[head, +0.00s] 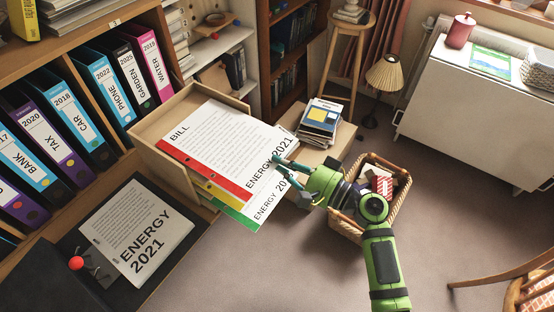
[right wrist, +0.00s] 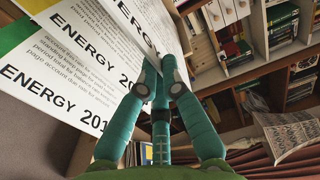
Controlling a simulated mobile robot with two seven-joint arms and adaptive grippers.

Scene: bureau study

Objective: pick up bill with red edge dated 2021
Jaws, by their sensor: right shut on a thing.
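The bill with the red edge (head: 222,140) lies on top of a fanned stack in an open wooden drawer or tray. It reads BILL and ENERGY 2021. My right gripper (head: 281,164) is shut on its right edge, by the printed 2021. In the right wrist view the gripper (right wrist: 159,70) closes on a white sheet's edge; no red edge shows there. Below lie a yellow-edged sheet (head: 205,188) and a green-edged bill (head: 238,216), which reads ENERGY with a partly hidden year. My left gripper is not in view.
The wooden tray (head: 160,160) juts out from shelves of labelled binders. An open black binder (head: 165,287) holds another ENERGY 2021 page (head: 140,230). A wicker basket (head: 346,224) stands below my right arm. Books (head: 320,118) are stacked behind. Carpet is clear in front.

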